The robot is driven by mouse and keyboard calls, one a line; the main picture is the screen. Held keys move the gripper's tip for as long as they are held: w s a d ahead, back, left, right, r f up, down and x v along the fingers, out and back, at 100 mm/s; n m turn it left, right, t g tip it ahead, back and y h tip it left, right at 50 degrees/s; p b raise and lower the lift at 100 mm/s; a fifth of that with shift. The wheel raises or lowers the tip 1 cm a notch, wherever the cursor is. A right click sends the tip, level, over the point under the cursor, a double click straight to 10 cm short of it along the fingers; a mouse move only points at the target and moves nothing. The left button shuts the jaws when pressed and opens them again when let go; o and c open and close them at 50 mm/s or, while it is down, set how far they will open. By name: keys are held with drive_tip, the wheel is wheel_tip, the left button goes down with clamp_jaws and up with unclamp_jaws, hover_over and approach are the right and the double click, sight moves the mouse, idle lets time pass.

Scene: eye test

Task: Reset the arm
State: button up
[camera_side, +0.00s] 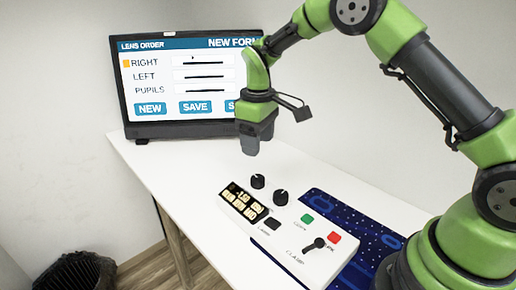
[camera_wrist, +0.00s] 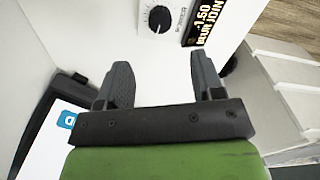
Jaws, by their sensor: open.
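My gripper (camera_side: 252,146) hangs above the white table, in front of the monitor's lower right corner and behind the control box. In the wrist view my gripper (camera_wrist: 161,72) has its two dark fingers well apart, with nothing between them but white surface. My green arm comes in from the right in the side view.
A monitor (camera_side: 185,125) shows "LENS ORDER", with an orange mark beside "RIGHT". A white control box (camera_side: 270,243) carries a display, two black knobs, green and red buttons and a lever. A blue patterned mat (camera_side: 345,215) adjoins it. A black bin (camera_side: 78,272) stands lower left.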

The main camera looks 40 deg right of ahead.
drive_tip(key=s+a+r+m+t+y, duration=0.1)
drive_tip(key=s+r+m+t, duration=0.1)
drive_tip(key=s+r, duration=0.5)
drive_tip(key=s+r+m+t, duration=0.2)
drive_tip(key=s+r, duration=0.2)
drive_tip(key=r, duration=0.5)
drive_tip(key=s+a+m+t+y, duration=0.1)
drive_tip(key=s+m+t, duration=0.2)
drive_tip(key=s, duration=1.1)
drive_tip(key=shift+a+r+m, duration=0.25)
drive_tip(key=shift+m, duration=0.15)
idle(2.5)
